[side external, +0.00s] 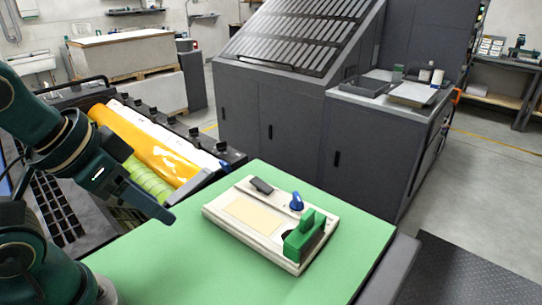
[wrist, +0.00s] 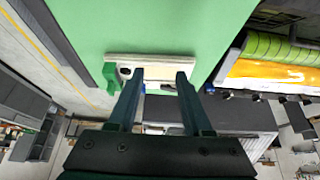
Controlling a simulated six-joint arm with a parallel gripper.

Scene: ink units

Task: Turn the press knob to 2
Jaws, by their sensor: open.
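The press unit is a cream box (side external: 222,213) lying on a green table top. A small blue knob (side external: 296,202) stands on its upper right part; I cannot read any numbers around it. A green block-like handle (side external: 304,236) sits at its right end, and a small dark piece (side external: 261,185) lies at its far edge. My gripper (side external: 168,214) is open and empty, left of the box and apart from it. In the wrist view, my two fingers (wrist: 160,74) are spread, with part of the cream box (wrist: 160,61) beyond them and the green handle (wrist: 110,75) at left. The knob is not clear there.
The green table top (side external: 170,262) is otherwise clear around the box. Rollers with an orange sheet (side external: 150,142) stand behind at left. A large grey machine (side external: 265,115) stands behind the table. A dark floor mat (side external: 470,270) lies at right.

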